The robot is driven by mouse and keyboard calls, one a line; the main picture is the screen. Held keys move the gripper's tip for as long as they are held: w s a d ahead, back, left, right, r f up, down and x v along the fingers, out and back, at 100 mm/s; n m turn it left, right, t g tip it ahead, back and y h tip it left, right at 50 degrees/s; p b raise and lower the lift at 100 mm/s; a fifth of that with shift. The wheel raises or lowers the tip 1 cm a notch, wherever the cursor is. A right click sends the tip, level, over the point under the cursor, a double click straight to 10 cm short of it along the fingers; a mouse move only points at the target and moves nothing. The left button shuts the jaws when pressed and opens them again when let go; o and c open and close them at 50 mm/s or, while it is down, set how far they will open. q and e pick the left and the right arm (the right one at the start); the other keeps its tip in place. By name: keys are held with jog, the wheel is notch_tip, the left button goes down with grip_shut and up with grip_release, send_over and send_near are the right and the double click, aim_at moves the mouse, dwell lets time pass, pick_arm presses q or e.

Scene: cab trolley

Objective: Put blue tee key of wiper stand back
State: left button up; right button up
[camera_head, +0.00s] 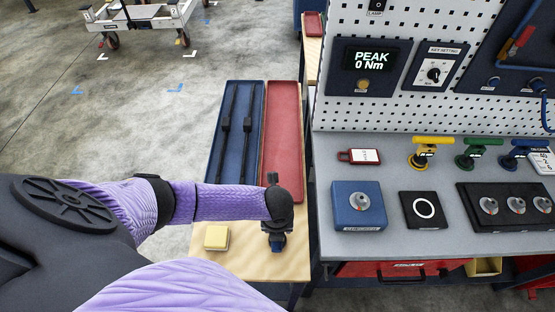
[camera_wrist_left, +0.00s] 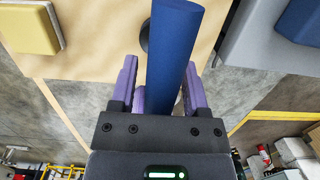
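My left gripper (camera_head: 277,232) reaches down over the near end of a wooden side table, seen from above in the head view. A blue bar (camera_wrist_left: 173,45), apparently the handle of the blue tee key, runs between its two purple fingers in the left wrist view. A narrow gap shows between the bar and the left-hand finger; the bar overlaps the other finger's edge. A small blue part (camera_head: 277,242) shows under the gripper in the head view. A dark round part (camera_wrist_left: 144,36) on the wood is partly hidden behind the bar. The stand is mostly hidden. My right gripper is out of view.
A yellow block (camera_head: 217,237) lies left of the gripper. Behind are a blue tray (camera_head: 214,160) with two dark wipers and an empty red tray (camera_head: 283,130). The grey bench (camera_head: 395,180) holds yellow (camera_head: 432,141), green (camera_head: 483,141) and blue (camera_head: 528,143) tee keys.

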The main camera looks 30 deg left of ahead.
pick_arm(q)
jog(key=shift+o, duration=0.2)
jog(key=shift+r, duration=0.2)
jog(key=r+p, duration=0.1)
jog(key=r, duration=0.3)
jog(key=r+p, duration=0.1)
jog(key=r, duration=0.3)
jog(key=s+r+p, duration=0.1)
jog(key=r, duration=0.2)
jog(key=shift+s+d+r, duration=0.1)
jog(key=shift+d+r, duration=0.2)
jog(key=shift+r, duration=0.1)
